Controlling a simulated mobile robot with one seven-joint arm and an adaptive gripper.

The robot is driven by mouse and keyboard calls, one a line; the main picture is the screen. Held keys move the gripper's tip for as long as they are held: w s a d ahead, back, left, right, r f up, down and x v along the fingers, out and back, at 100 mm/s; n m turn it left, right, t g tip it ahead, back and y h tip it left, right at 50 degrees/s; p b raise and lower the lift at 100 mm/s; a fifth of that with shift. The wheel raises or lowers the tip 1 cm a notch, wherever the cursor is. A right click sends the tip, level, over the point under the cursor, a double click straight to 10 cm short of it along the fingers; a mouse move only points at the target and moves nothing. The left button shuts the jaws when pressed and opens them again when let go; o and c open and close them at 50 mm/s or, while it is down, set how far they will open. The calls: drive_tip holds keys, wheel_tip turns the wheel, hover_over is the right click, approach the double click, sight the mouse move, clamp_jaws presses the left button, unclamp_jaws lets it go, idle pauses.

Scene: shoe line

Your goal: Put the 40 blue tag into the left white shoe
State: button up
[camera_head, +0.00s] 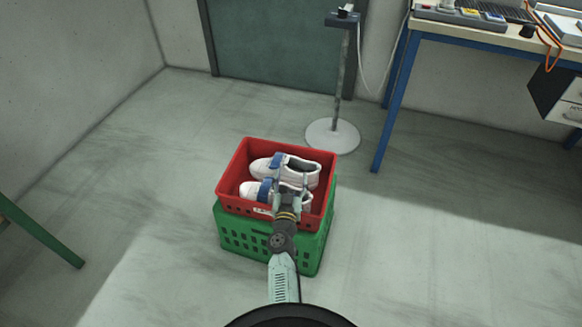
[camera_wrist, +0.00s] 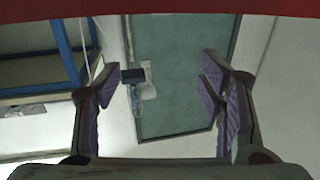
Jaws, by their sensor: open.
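Two white shoes with blue straps lie in the red crate, one at the back (camera_head: 305,171) and one at the front (camera_head: 249,189). I cannot tell which is the left one. My gripper (camera_head: 291,173) is over the crate at the shoes, partly covering the front shoe. In the wrist view my gripper (camera_wrist: 160,82) is open, with purple pads well apart and nothing between them. I cannot make out the 40 blue tag for certain, and the insides of the shoes are too small and covered to read.
The red crate (camera_head: 231,186) sits on a green crate (camera_head: 241,238) on the floor. A stand with a round base (camera_head: 332,137) is behind it. A workbench (camera_head: 450,28) with a grey tray of small coloured pieces (camera_head: 460,16) is at upper right.

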wheel_tip(320, 180, up, 7)
idle(0.8)
idle(0.5)
